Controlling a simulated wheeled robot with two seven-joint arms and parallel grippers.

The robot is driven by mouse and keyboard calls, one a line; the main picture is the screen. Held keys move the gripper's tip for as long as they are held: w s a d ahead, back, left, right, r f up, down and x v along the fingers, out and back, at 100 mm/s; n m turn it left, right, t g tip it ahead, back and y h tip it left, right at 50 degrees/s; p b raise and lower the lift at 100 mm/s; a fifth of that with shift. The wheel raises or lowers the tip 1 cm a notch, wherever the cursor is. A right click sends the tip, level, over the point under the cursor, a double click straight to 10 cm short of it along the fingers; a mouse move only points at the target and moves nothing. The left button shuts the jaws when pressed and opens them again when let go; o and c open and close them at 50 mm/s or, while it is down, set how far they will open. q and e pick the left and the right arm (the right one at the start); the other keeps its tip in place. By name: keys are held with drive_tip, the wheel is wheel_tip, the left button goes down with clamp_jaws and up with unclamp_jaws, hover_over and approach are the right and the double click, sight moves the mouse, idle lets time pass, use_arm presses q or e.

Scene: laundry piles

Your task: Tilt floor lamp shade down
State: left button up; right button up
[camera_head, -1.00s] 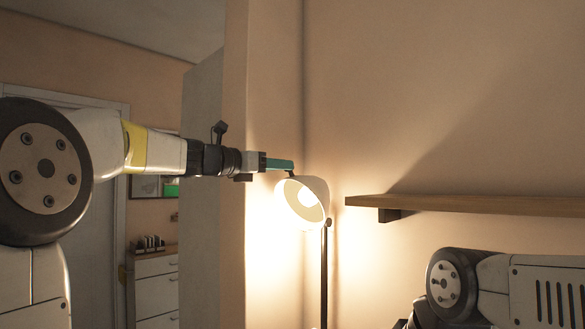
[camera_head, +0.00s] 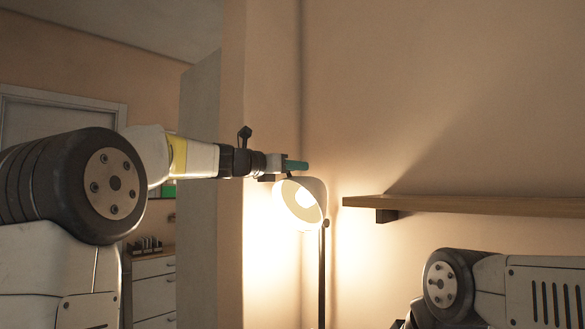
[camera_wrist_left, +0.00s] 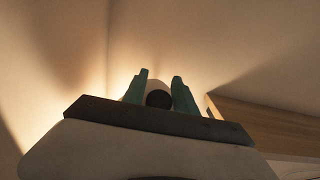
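The floor lamp has a white shade (camera_head: 319,188) on a thin dark pole (camera_head: 321,275). The shade is tilted, its lit opening facing down and to the left, and the bulb glows inside. My left gripper (camera_head: 305,165), with teal fingers, reaches in from the left at the top of the shade. In the left wrist view the two fingers (camera_wrist_left: 159,82) stand apart. A white rounded piece of the shade (camera_wrist_left: 156,86) with a dark round end (camera_wrist_left: 159,99) shows between them. I cannot tell whether the fingers touch it. My right gripper is out of view.
A wooden wall shelf (camera_head: 460,204) sticks out right of the lamp; it also shows in the left wrist view (camera_wrist_left: 265,125). A wall corner is behind the lamp. A white drawer cabinet (camera_head: 155,290) stands at the left back. My right arm is at the lower right.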

use_arm(q)
clamp_jaws()
idle(1.2)
